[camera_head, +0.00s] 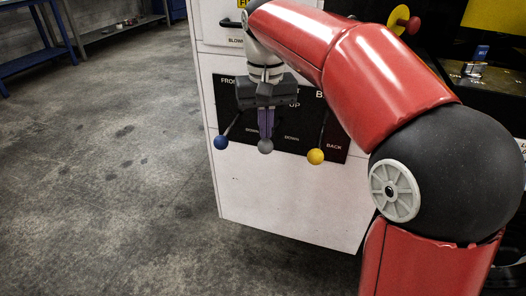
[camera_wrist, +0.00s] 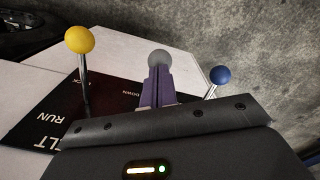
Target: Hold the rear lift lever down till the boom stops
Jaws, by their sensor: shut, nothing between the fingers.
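A black lever panel (camera_head: 292,136) on a white cabinet carries three levers with ball knobs. The middle lever has a grey knob (camera_head: 265,146); its heading is hidden behind my gripper, with UP and DOWN legible nearby. My gripper (camera_head: 266,136) points down at the grey knob with its purple fingers together and nothing between them. In the wrist view the fingertips (camera_wrist: 158,72) overlap the lower edge of the grey knob (camera_wrist: 160,58); whether they touch it I cannot tell. The grey lever's rod is hidden behind the fingers.
A blue-knobbed lever (camera_head: 221,142) stands left, under a partly hidden FRONT label. A yellow-knobbed lever (camera_head: 315,157) stands right, by the BACK label. A red knob on a yellow disc (camera_head: 408,24) is behind my arm. Bare concrete floor (camera_head: 120,170) lies left.

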